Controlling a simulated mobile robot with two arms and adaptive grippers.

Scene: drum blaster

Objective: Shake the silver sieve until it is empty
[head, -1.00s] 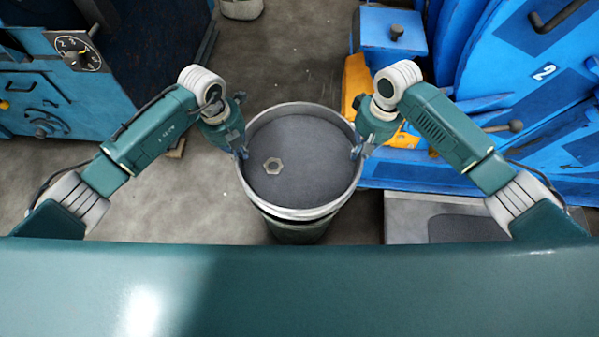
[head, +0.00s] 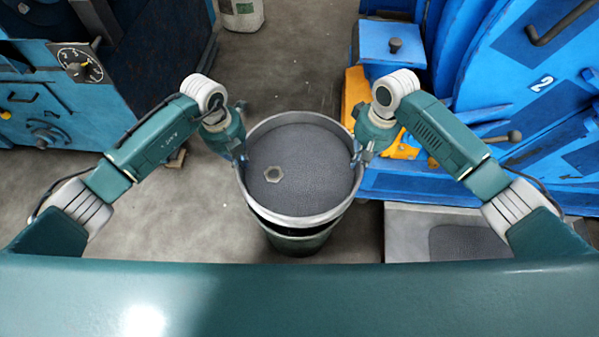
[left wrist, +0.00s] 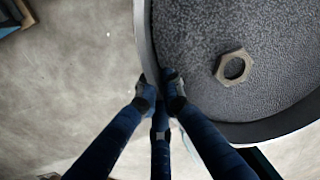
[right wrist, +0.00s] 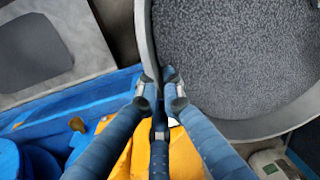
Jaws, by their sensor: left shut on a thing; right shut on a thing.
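The silver sieve (head: 345,202) is a round pan with a metal rim and a dark grey mesh floor. A hex nut (head: 273,174) lies on the mesh, left of centre; it also shows in the left wrist view (left wrist: 222,66). No other loose piece is visible on the mesh. My left gripper (head: 243,156) is shut on the left side of the rim, one finger inside and one outside (left wrist: 159,84). My right gripper (head: 358,154) is shut on the right side of the rim in the same way (right wrist: 160,84). The sieve looks about level.
A dark green bin (head: 298,242) stands under the sieve, partly hidden. A blue machine (head: 540,110) is at the right, with a yellow part (head: 357,92) beside the sieve. A teal machine with a dial (head: 80,65) is at the left. Open floor lies behind the sieve.

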